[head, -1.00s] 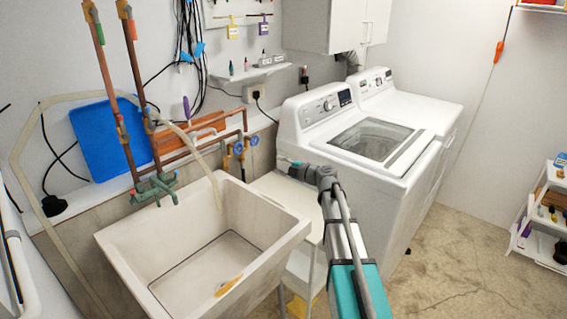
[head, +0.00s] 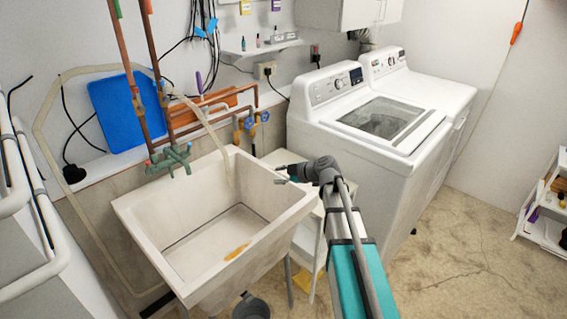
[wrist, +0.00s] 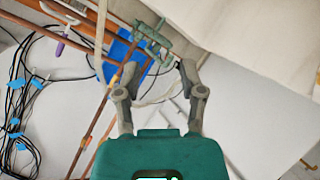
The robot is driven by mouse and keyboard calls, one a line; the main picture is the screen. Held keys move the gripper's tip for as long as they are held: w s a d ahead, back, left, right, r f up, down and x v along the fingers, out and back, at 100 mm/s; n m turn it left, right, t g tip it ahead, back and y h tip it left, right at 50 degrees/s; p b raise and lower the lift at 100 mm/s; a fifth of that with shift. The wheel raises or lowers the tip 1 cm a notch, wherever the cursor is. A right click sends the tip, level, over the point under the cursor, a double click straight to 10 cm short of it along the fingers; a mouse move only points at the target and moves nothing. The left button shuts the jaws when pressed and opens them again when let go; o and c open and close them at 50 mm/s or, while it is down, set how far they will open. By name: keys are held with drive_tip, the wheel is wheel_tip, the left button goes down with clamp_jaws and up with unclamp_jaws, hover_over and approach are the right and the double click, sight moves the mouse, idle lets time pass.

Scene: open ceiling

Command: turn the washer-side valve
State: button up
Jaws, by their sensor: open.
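Two valves with blue round handles sit on the copper pipes at the wall, between the sink and the washer. The one nearer the washer (head: 264,117) is at the right, and the other (head: 249,124) is just left of it. My gripper (head: 280,174) is open and empty. In the head view it appears below the valves, by the sink's right rim and in front of the washer. In the wrist view my gripper (wrist: 158,67) shows its fingers spread apart with nothing between them. I cannot make out the blue handles in the wrist view.
The white sink (head: 155,235) stands left of my arm, with a green faucet (head: 170,160) at its back. The washer (head: 350,160) stands right. A beige hose (head: 228,160) hangs into the sink. A blue board (head: 118,112) leans on the wall.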

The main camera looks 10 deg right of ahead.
drive_tip(key=s+f+m+g, duration=0.1)
drive_tip(key=s, duration=0.2)
drive_tip(key=s+a+f+m+g+h, duration=0.1)
drive_tip(key=s+f+m, duration=0.1)
drive_tip(key=s+a+f+m+g+h, duration=0.1)
drive_tip(key=s+f+m, duration=0.1)
drive_tip(key=s, duration=0.1)
drive_tip(key=shift+s+f, duration=0.15)
drive_tip(key=shift+s, duration=0.15)
drive_tip(key=s+d+f+m+g+h+b, duration=0.2)
drive_tip(key=s+f+m+h+b, duration=0.2)
drive_tip(key=s+f+m+b, duration=0.1)
drive_tip(key=s+d+f+m+g+h+b, duration=0.2)
drive_tip(key=s+f+m+b, duration=0.3)
drive_tip(key=s+f, duration=0.5)
drive_tip(key=s+m+g+h, duration=0.1)
drive_tip(key=m, duration=0.1)
drive_tip(key=shift+s+d+m+h, duration=0.15)
drive_tip(key=shift+s+m+h, duration=0.1)
drive_tip(key=shift+m+h, duration=0.15)
drive_tip(key=shift+f, duration=0.1)
